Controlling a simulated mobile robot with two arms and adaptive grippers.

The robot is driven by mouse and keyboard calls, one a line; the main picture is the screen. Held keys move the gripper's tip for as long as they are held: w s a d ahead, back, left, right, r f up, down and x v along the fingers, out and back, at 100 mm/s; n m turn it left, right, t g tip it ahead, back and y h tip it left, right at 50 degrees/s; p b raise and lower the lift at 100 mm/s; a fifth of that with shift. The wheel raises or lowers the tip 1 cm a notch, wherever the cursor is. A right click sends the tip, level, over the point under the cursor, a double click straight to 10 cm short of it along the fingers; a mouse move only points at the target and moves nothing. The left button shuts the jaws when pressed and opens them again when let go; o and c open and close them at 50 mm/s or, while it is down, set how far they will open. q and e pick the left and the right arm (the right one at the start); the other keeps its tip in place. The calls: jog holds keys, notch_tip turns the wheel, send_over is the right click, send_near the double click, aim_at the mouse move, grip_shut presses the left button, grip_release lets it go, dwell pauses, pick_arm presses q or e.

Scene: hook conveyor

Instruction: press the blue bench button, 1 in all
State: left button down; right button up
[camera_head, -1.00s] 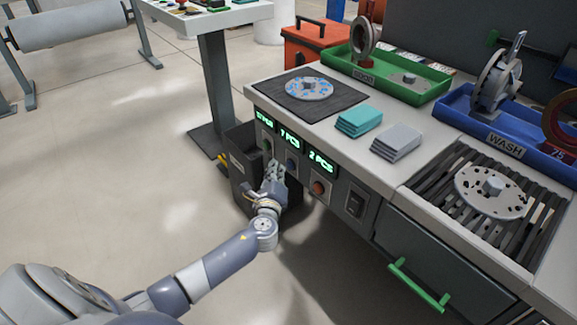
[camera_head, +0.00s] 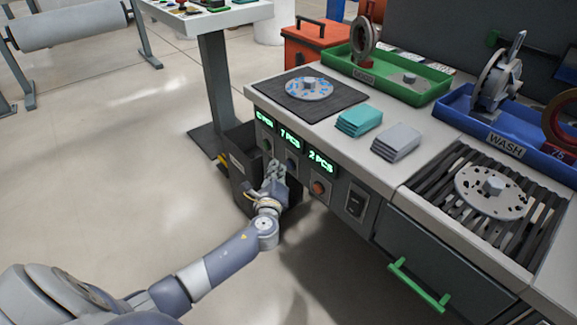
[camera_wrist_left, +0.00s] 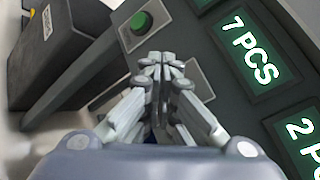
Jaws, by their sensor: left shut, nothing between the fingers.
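The blue button (camera_head: 291,165) is on a small plate on the bench's front panel, below the "7 PCS" display, in the head view. My left gripper (camera_head: 276,168) is shut and empty, just left of and in front of this button. The head view does not settle whether they touch. In the left wrist view the closed fingertips (camera_wrist_left: 160,62) lie over the middle button plate (camera_wrist_left: 193,78), and the blue button's face is hidden behind them. My right gripper is not in view.
A green button (camera_wrist_left: 141,22) sits beside the middle plate. A red-orange button (camera_head: 318,188) and a black switch (camera_head: 356,202) are further right on the panel. A dark bin (camera_head: 240,170) stands left of the gripper. The floor in front is open.

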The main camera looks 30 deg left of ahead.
pick_arm(q)
jog(key=shift+w+d, duration=0.15)
jog(key=shift+w, duration=0.1)
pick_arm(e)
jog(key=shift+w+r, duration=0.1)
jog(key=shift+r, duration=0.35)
pick_arm(q)
jog(key=shift+w, duration=0.2)
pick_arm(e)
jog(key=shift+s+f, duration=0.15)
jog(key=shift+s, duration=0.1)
pick_arm(q)
jog(key=shift+w+d, duration=0.15)
jog(key=shift+w, duration=0.05)
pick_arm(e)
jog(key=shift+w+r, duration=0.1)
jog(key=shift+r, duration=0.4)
pick_arm(q)
jog(key=shift+s, duration=0.1)
jog(key=shift+s+a, duration=0.3)
jog(key=shift+s, duration=0.35)
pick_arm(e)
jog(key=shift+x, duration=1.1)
